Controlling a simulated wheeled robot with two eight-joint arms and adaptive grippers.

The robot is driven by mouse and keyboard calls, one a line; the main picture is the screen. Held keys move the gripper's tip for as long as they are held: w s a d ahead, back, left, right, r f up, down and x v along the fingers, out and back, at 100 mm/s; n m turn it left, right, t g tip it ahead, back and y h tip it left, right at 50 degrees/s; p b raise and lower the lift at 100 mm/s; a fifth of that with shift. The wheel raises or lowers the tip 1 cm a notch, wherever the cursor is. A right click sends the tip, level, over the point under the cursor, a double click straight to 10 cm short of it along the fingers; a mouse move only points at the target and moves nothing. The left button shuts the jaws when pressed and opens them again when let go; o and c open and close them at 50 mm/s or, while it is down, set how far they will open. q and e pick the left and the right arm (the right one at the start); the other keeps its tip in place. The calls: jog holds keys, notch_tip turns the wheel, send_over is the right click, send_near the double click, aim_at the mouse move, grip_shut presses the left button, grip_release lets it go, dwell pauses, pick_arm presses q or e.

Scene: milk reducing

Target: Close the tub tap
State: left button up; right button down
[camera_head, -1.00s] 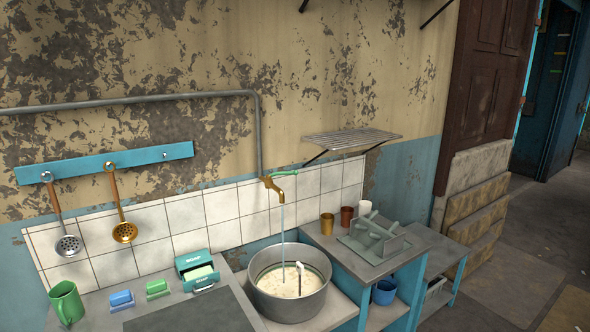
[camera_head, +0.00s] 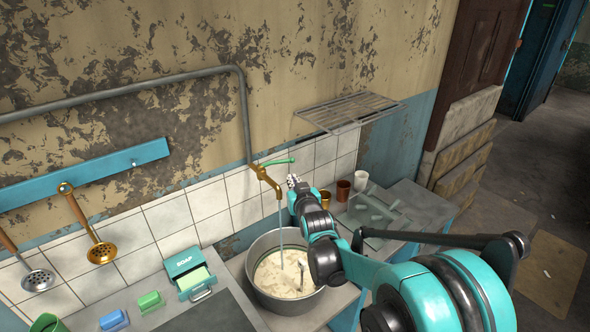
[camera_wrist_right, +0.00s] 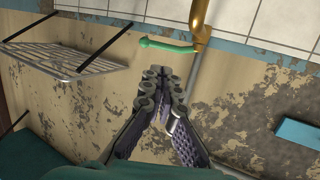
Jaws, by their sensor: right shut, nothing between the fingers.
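The brass tap (camera_head: 264,182) sticks out from the tiled wall, and its green lever handle (camera_head: 278,161) points to the right. A thin stream of water (camera_head: 281,222) falls from the spout into a large metal tub (camera_head: 258,297) holding cloudy liquid. My right gripper (camera_head: 293,181) is just right of the tap, below the handle's end in the picture. It is shut and empty. In the right wrist view the gripper's fingertips (camera_wrist_right: 163,80) meet near the middle, apart from the green handle (camera_wrist_right: 166,45) and the brass tap (camera_wrist_right: 201,22). My left gripper is not in view.
A wire shelf (camera_head: 350,110) juts from the wall to the right of the tap. Brown cups (camera_head: 343,190) and a dish rack (camera_head: 372,215) stand on the right counter. A soap box (camera_head: 188,272) and sponges sit left of the tub. A pipe (camera_head: 130,92) runs along the wall.

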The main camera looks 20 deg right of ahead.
aim_at(285, 160)
pick_arm(q)
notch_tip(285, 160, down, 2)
jog(key=shift+b, duration=0.9)
pick_arm(e)
jog(key=x, duration=1.2)
jog(key=shift+w+f, duration=0.2)
jog(key=shift+w, duration=0.15)
jog(key=shift+w+r, duration=0.1)
jog(key=shift+r, duration=0.05)
jog(key=w, duration=0.1)
jog(key=w+d, duration=0.1)
jog(key=w, duration=0.1)
jog(key=shift+w+d+f, duration=0.15)
jog(key=shift+w+f, duration=0.05)
jog(key=shift+f, duration=0.1)
jog(key=shift+w, duration=0.25)
jog(key=shift+s+r, duration=0.3)
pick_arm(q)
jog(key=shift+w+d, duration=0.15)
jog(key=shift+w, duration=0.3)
pick_arm(e)
jog(key=shift+w+f, duration=0.1)
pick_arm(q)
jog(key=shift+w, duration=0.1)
